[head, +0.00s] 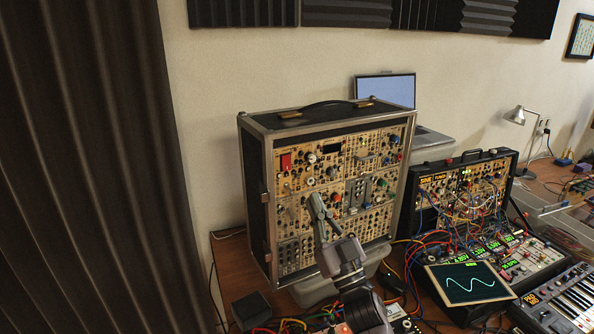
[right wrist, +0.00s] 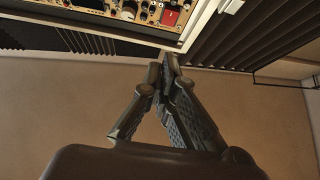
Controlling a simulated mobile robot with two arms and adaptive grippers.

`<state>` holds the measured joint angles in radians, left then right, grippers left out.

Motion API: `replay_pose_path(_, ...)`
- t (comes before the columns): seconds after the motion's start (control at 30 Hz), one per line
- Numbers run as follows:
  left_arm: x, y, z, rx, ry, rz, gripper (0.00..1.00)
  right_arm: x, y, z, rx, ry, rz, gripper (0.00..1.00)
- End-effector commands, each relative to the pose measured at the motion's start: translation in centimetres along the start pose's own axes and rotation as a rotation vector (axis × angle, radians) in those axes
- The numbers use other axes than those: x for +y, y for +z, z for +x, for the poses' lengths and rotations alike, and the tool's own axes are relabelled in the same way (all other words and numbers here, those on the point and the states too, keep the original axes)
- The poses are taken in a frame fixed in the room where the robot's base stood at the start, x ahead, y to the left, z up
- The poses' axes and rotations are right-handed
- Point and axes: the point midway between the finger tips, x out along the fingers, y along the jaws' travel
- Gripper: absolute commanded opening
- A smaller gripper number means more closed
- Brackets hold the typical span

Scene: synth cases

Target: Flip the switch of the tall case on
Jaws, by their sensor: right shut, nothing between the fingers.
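The tall case (head: 257,205) stands upright on the table, a silver-edged black case with a beige panel of knobs and jacks. Its red switch (head: 286,161) sits at the panel's upper left; the same red switch (right wrist: 170,17) shows at the top of the right wrist view. I cannot tell which way it is set. My right gripper (head: 316,200) is shut and empty in front of the panel, lower and to the right of the switch in the head view. In the right wrist view the closed fingertips (right wrist: 168,60) point toward the case's edge, apart from the switch. My left gripper is not in view.
A lower case (head: 462,165) with many patch cables stands to the right. A tablet with a wave (head: 467,283) and a keyboard (head: 570,303) are in front of it. A laptop (head: 385,90) is behind. A dark curtain (head: 90,170) hangs at left. Cables crowd the table front.

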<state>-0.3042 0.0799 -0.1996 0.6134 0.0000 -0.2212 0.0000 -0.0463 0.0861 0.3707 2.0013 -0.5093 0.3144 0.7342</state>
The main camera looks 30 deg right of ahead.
Motion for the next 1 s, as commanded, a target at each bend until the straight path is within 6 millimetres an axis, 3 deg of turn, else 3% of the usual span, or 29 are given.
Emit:
replay_pose_path(0.03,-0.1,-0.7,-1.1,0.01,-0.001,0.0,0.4,0.0,-0.6,1.7,0.003,0.0,0.0,0.0)
replay_pose_path(0.27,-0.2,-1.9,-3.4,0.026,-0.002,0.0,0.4,0.0,-0.5,6.6,0.003,0.0,0.001,0.0)
replay_pose_path(0.53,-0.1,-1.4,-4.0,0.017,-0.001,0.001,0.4,0.0,2.3,8.4,-0.001,0.001,0.001,0.0)
replay_pose_path(1.0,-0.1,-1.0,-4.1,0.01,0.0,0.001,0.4,0.0,2.9,8.7,-0.001,-0.001,0.001,0.0)
